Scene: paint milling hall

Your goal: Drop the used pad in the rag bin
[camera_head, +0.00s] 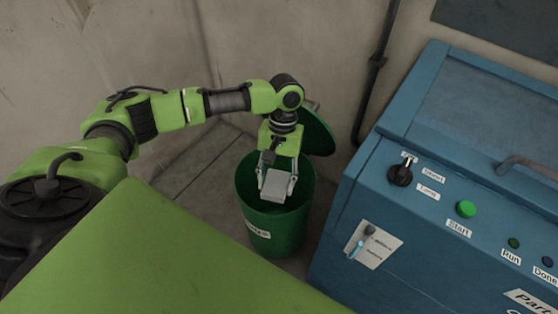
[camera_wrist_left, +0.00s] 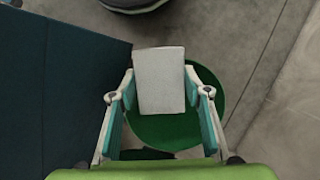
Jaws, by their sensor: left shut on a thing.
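The used pad (camera_head: 275,186) is a light grey, flat rectangular block. My left gripper (camera_head: 277,186) is shut on it, one finger at each side, and holds it over the open mouth of the rag bin. The pad also shows in the left wrist view (camera_wrist_left: 160,80), between the two fingers. The rag bin (camera_head: 272,238) is a dark green round can with a white label on its front. Its lid (camera_head: 318,132) stands open at the back. In the left wrist view the green bin (camera_wrist_left: 215,85) lies behind the pad, which hides part of it. My right gripper is not in view.
Concrete walls (camera_head: 270,50) close off the back. Some bare floor (camera_head: 200,170) shows left of the bin.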

